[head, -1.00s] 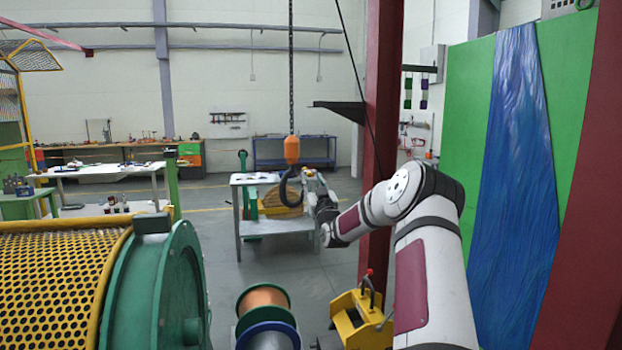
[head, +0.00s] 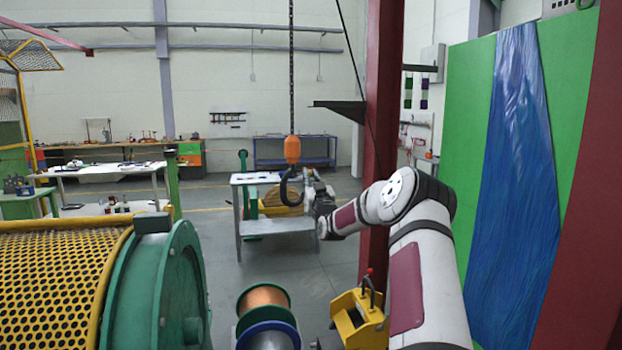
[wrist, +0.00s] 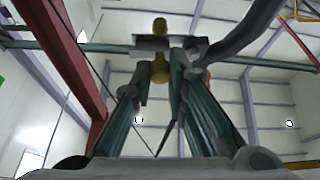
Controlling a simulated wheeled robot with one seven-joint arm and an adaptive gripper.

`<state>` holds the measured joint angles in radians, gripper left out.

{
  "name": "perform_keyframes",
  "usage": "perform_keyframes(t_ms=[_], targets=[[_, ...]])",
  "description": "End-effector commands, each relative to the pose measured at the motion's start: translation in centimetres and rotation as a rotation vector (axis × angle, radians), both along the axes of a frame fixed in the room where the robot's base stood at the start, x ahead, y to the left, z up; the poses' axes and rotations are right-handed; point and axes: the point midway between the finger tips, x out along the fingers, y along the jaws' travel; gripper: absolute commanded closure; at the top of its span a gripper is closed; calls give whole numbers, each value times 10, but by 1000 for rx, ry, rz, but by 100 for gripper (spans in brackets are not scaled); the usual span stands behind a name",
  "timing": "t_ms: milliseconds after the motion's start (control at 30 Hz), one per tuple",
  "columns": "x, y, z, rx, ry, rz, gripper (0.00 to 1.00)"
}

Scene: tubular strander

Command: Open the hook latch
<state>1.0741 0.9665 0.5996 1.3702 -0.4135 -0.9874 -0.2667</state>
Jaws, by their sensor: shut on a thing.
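The dark crane hook (head: 285,190) hangs on a chain under an orange block (head: 292,150) near the middle of the head view. In the wrist view the dark curved hook (wrist: 245,35) is at the upper right. A flat grey piece beside it, which looks like the hook latch (wrist: 178,43), is at the fingertips. My gripper (head: 307,186) is just right of the hook in the head view. In the wrist view my gripper (wrist: 167,62) has its two teal fingers drawn close at the grey piece, shut on it. The exact contact is too small to see.
A grey table (head: 275,224) stands behind the hook. A red column (head: 384,100) rises close to my arm. The green-flanged drum (head: 160,285) is at lower left; wire spools (head: 264,300) and a yellow device (head: 358,318) are below. Open floor lies between.

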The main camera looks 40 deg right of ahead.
Motion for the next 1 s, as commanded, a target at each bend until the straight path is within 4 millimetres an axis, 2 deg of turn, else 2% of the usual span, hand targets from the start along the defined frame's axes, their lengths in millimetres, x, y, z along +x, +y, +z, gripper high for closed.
perform_keyframes(t_ms=[200, 467, 500, 600, 1000], targets=[[1, 1, -5, 109, -67, 0, 100], [0, 1, -5, 120, -75, 0, 100], [0, 1, -5, 120, -74, 0, 83], [0, 0, -5, 120, -74, 0, 65], [-4, 3, -7, 119, -74, 0, 65]])
